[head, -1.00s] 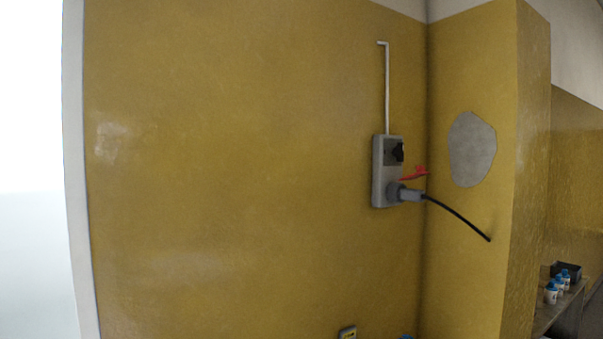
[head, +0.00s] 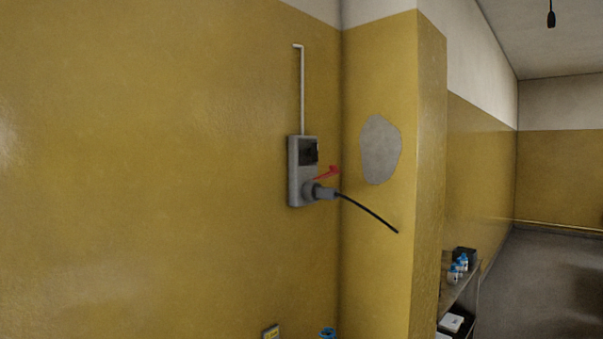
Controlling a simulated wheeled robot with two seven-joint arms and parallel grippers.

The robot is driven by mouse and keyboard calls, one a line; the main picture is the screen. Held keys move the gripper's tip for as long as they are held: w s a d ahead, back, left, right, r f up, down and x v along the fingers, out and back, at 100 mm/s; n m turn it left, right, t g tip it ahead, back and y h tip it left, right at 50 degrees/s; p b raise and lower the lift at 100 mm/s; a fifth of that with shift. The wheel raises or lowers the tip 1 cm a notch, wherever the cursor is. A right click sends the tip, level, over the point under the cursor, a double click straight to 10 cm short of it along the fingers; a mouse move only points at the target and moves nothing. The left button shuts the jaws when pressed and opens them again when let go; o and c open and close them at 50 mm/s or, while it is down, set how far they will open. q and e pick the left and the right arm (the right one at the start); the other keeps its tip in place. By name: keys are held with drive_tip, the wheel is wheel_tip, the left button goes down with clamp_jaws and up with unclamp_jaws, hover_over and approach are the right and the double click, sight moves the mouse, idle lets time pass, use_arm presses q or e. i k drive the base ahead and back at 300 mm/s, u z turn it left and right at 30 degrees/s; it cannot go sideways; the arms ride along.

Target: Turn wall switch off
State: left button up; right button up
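The wall switch is a grey box (head: 294,172) on the yellow wall, a little left of the inner corner. Its upper part carries a black rotary knob (head: 309,151); its exact setting is too small to tell. A grey plug (head: 320,191) sits in the lower part, with a black cable (head: 368,212) running down to the right. A red tag or lever (head: 328,173) sticks out to the right between knob and plug. Neither of my grippers shows in the head view.
A thin pale conduit (head: 302,90) rises from the box. A shelf (head: 462,283) with blue-capped bottles (head: 457,270) stands beyond. Open floor (head: 540,280) lies at far right.

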sight(312, 152)
drive_tip(key=z, duration=1.9)
drive_tip(key=i, duration=1.55)
drive_tip(key=u, duration=2.45)
